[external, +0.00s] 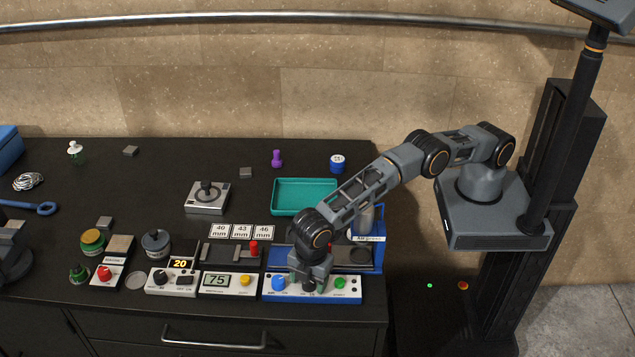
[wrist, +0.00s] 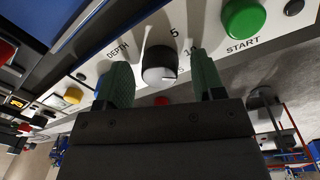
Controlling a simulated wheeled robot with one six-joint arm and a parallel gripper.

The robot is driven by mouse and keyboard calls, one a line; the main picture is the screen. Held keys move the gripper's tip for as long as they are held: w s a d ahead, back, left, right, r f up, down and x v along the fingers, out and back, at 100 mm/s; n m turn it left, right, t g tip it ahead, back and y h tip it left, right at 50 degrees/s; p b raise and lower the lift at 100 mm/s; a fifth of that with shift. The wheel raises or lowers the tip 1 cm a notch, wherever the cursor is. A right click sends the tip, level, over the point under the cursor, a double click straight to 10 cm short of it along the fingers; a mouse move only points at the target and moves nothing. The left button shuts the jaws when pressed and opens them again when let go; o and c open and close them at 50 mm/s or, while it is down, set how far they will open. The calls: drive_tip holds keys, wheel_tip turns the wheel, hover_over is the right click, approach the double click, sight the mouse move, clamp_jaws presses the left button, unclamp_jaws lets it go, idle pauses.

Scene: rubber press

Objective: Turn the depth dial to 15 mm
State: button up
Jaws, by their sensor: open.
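The depth dial (wrist: 160,63) is a round knob with a dark side and a pale face, on a white panel marked DEPTH. The numbers 5 and 10 show beside it in the wrist view; I cannot clearly read its setting. My gripper (wrist: 162,78) is open, with one green-grey finger on each side of the dial. I cannot tell whether either finger touches it. In the external view my gripper (external: 309,283) points down over the press's front panel (external: 315,298) and hides most of the dial.
The green START button (external: 340,283) is right of the dial, and a blue knob (external: 278,283) is left of it. A control box with a green display reading 75 (external: 216,280) stands further left. A teal tray (external: 304,183) lies behind the press.

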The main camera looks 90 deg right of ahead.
drive_tip(key=c, duration=0.9)
drive_tip(key=shift+m, duration=0.3)
drive_tip(key=m, duration=0.2)
drive_tip(key=shift+m+b, duration=0.3)
drive_tip(key=shift+m, duration=2.4)
drive_tip(key=o, duration=0.9)
